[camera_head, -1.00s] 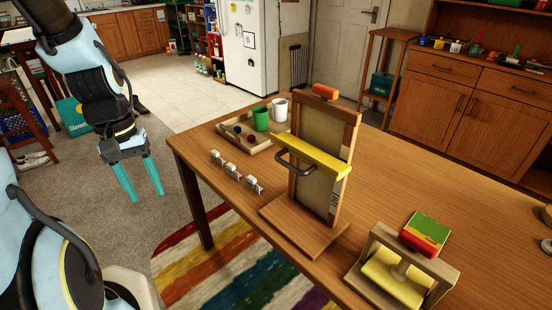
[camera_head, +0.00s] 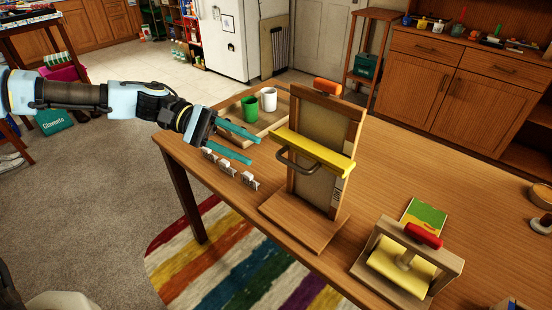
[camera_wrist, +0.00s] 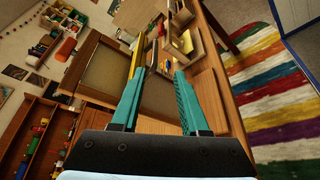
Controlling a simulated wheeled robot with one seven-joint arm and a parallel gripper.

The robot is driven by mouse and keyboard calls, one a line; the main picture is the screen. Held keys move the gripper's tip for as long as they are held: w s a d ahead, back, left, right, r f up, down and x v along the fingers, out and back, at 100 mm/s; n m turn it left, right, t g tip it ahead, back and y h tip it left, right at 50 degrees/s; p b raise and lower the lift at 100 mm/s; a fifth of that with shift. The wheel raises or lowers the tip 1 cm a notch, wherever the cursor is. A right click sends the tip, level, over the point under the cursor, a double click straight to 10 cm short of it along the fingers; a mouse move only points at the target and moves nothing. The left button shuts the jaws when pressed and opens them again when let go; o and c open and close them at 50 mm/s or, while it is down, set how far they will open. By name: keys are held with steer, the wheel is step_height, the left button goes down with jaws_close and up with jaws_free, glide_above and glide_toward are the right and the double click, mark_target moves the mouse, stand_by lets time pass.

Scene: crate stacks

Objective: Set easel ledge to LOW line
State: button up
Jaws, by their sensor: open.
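The wooden easel (camera_head: 357,130) stands upright on its base on the table, with an orange block at its top. Its yellow ledge (camera_head: 315,151) crosses the panel about mid-height, with a dark curved handle (camera_head: 293,163) on the front. Marks show on the right upright near the ledge, too small to read. My gripper (camera_head: 246,148) is open and empty, left of the easel and apart from the handle, its teal fingers pointing right. In the wrist view, the easel panel (camera_wrist: 108,75) and the yellow ledge edge (camera_wrist: 137,55) appear beyond the open fingers (camera_wrist: 158,100).
Small white clips (camera_head: 228,170) sit near the table's left edge below my gripper. A tray (camera_head: 270,127) with a green cup (camera_head: 249,108) and a white cup (camera_head: 268,99) stands behind. A yellow roller press (camera_head: 395,268) stands front right. The table right of the easel is mostly clear.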

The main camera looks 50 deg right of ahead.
mark_target(286, 161)
steer(key=p+x, duration=0.1)
steer(key=x, duration=0.2)
steer(key=p+x, duration=0.1)
steer(key=x, duration=0.2)
steer(key=r+p+x, duration=0.1)
steer(key=x, duration=0.2)
steer(key=shift+s+d+p, duration=0.2)
steer(key=shift+d+p, duration=0.05)
steer(key=shift+p, duration=0.15)
steer(key=shift+s+d+f, duration=0.2)
steer(key=shift+s+f, duration=0.05)
steer(key=shift+s, duration=0.25)
jaws_close()
stand_by(0.6)
